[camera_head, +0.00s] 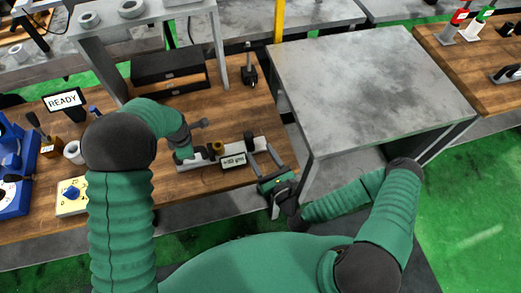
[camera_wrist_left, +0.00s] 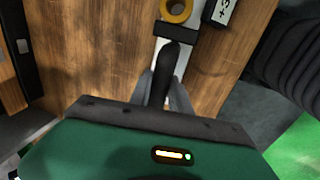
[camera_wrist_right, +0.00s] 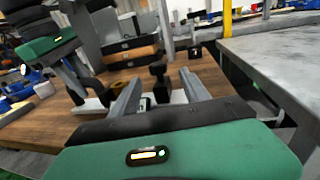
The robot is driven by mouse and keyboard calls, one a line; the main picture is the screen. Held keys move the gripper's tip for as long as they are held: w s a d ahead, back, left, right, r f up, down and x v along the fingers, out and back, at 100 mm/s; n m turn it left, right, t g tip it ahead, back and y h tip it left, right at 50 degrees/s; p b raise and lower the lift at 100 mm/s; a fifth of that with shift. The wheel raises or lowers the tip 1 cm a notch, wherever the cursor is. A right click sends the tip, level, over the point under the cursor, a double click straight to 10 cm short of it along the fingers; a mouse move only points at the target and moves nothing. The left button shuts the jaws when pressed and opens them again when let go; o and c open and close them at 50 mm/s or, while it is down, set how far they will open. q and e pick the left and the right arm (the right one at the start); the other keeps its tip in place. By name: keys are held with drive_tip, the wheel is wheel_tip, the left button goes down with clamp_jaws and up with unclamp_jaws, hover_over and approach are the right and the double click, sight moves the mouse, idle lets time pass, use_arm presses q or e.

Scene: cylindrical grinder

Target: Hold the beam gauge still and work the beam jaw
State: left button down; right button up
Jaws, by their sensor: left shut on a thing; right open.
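The ring (camera_wrist_left: 176,8) also shows in the left wrist view. My left gripper (camera_head: 186,152) is at the gauge's left end. In the left wrist view its fingers are shut on the black upright handle (camera_wrist_left: 169,65). My right gripper (camera_head: 262,160) is open at the gauge's right end. In the right wrist view a black knobbed post (camera_wrist_right: 159,80), likely the beam jaw, stands between its spread fingers; I cannot tell whether they touch it.
A grey metal table (camera_head: 370,85) stands close to the right of the bench. A black drawer box (camera_head: 168,75) sits behind the gauge under a grey shelf. A READY sign (camera_head: 63,101), a yellow-topped box (camera_head: 72,196) and blue equipment (camera_head: 12,170) are at the left.

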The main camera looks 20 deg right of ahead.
drive_tip(key=w+a, duration=0.1)
drive_tip(key=w, duration=0.3)
drive_tip(key=w+a, duration=0.1)
drive_tip(key=w, duration=0.6)
drive_tip(key=shift+w+a, duration=0.4)
drive_tip(key=c, duration=1)
drive_tip(key=a, duration=0.8)
drive_tip(key=shift+s+a, duration=0.1)
drive_tip(key=shift+a, duration=0.3)
drive_tip(key=o, duration=0.9)
drive_tip(key=shift+a, duration=0.15)
drive_tip(key=shift+c, duration=0.2)
drive_tip(key=shift+o, duration=0.7)
drive_tip(key=shift+d, duration=0.2)
drive_tip(key=s, duration=0.4)
drive_tip(key=s+d, duration=0.1)
drive_tip(key=s, duration=0.2)
drive_tip(key=s+d, duration=0.1)
drive_tip(key=s, duration=0.3)
drive_tip(key=shift+s+d, duration=0.25)
drive_tip(key=shift+s, duration=0.05)
